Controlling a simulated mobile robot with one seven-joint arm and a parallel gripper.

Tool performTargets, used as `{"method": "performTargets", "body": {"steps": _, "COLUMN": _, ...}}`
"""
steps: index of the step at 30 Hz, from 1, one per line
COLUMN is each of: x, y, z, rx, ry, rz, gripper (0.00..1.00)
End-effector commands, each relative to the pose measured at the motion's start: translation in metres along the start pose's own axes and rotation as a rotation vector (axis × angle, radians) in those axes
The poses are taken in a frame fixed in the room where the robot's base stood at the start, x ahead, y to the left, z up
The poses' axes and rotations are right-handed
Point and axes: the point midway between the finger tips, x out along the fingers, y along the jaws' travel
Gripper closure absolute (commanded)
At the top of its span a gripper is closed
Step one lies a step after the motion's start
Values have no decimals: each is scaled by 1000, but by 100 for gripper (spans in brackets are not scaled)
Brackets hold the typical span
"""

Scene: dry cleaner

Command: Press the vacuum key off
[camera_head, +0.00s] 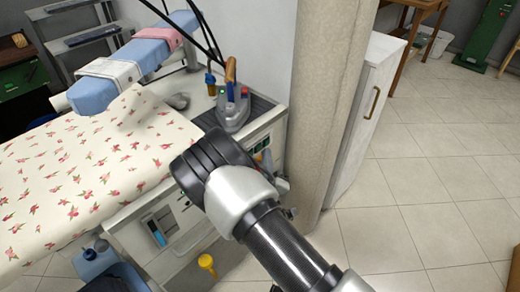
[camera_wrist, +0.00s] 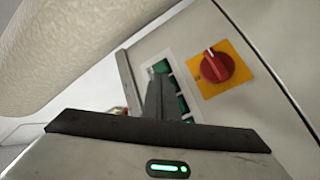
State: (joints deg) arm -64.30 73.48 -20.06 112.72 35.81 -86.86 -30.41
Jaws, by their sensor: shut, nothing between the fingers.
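The ironing unit's control panel (camera_wrist: 150,73) shows in the wrist view, with a column of several green keys (camera_wrist: 161,67) on a light plate. Labels are too small to read, so I cannot tell which key is the vacuum key. My gripper (camera_wrist: 158,82) is shut and empty, its dark fingers pointing at the keys and covering part of the column. I cannot tell whether the tips touch a key. In the head view the panel (camera_head: 262,143) shows small on the unit's front, and my arm hides the gripper.
A red rotary switch (camera_wrist: 216,66) on a yellow plate sits right of the keys. A beige pillar (camera_head: 335,100) stands close beside the unit. An iron (camera_head: 233,103) rests on top, by the flowered ironing board (camera_head: 85,160). Tiled floor at right is free.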

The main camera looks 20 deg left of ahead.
Motion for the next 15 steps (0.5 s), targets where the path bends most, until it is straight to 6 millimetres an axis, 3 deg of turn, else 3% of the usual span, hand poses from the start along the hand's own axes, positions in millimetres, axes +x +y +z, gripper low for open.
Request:
{"method": "performTargets", "body": {"steps": 7, "x": -3, "y": 3, "z": 3, "rx": -1, "ry": -2, "rz": 0, "gripper": 100}}
{"method": "performTargets", "body": {"steps": 15, "x": -22, "y": 16, "z": 17, "rx": -3, "ry": -3, "rz": 0, "gripper": 100}}
